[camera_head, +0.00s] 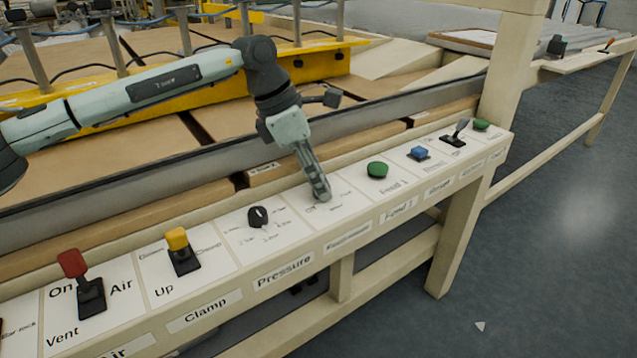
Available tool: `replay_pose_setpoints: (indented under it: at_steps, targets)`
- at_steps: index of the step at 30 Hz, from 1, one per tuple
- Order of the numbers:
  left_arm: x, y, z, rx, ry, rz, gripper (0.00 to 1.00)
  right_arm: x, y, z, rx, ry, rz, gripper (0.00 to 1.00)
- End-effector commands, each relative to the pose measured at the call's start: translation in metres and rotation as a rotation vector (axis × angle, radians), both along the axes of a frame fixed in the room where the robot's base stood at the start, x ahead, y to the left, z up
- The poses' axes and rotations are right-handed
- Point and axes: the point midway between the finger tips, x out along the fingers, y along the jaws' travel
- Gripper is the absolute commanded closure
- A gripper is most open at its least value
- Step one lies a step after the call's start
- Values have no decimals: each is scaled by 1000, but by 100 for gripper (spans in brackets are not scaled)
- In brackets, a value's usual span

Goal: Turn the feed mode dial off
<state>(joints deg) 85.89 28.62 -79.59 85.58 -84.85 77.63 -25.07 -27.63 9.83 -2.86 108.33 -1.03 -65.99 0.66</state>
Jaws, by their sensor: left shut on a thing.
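The feed mode dial's white plate (341,206) is on the sloping control panel, between the Pressure plate and the green Feed 1 button. My left gripper (321,194) points down onto this plate, with its fingers closed together at the dial's place. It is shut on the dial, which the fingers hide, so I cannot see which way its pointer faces. The small print on the plate is too blurred to read. My right gripper is not in view.
Left of the gripper are the black Pressure dial (258,217), the yellow Clamp lever (180,249) and the red Air lever (81,280). A metal rail (375,116) runs behind.

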Motion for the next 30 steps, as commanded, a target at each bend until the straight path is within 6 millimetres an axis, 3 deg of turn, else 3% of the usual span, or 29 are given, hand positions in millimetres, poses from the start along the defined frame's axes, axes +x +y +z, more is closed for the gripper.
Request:
replay_pose_setpoints:
  at_steps: [15,30]
  targets:
    - [2,-2,-1,-2,4,-468,100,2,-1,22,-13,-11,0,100]
    - [4,-2,0,0,1,-703,100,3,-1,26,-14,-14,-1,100]
